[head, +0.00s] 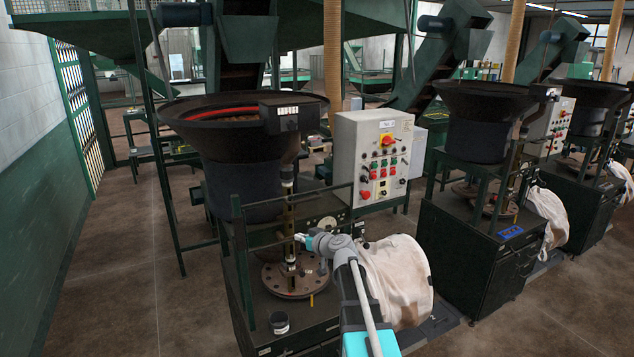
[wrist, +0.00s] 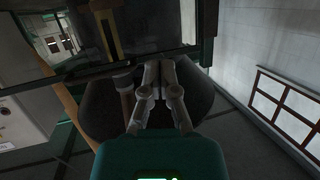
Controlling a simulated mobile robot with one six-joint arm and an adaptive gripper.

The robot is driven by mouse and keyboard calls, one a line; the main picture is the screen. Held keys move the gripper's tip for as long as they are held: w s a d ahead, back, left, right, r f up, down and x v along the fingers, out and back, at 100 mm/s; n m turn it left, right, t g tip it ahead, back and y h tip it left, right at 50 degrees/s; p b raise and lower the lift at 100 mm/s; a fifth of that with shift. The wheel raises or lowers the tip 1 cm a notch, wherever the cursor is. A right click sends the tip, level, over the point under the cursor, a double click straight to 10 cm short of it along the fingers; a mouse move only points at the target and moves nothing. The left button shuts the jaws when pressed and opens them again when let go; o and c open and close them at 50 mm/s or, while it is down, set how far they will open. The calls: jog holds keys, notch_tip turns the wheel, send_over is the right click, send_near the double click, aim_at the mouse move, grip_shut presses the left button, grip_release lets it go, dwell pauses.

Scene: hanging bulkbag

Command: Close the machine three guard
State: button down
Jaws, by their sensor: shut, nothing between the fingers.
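The nearest machine has a dark bowl hopper (head: 235,150) over a round metal turntable (head: 290,277). A dark thin-barred guard frame (head: 242,262) stands around its work area; no machine number is readable. My gripper (head: 299,237) is at the front of this machine, beside the upright metal post above the turntable. In the wrist view, my gripper (wrist: 158,64) is shut with nothing between the fingers. Its tips are close to the lower edge of a dark-framed see-through panel (wrist: 70,35), which looks like the guard. I cannot tell whether they touch it.
A grey control box (head: 370,155) with several buttons stands right of the hopper. A white bulk bag (head: 398,275) hangs close to my arm. A second machine (head: 470,235) stands to the right. Open floor (head: 120,280) lies left.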

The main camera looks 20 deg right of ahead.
jog(key=w+d+r+m+t+h+p, duration=0.2)
jog(key=d+r+t+h+p, duration=0.1)
jog(key=d+r, duration=0.7)
jog(key=shift+w+d+r+h+p, duration=0.2)
jog(key=shift+d+r+h+p, duration=0.25)
jog(key=shift+d+p, duration=0.65)
jog(key=shift+w+a, duration=0.1)
jog(key=shift+a, duration=0.05)
jog(key=w+f+b, duration=0.4)
jog(key=w, duration=0.6)
jog(key=shift+w+a+f, duration=0.25)
jog(key=shift+w, duration=0.05)
jog(key=shift+f, duration=0.15)
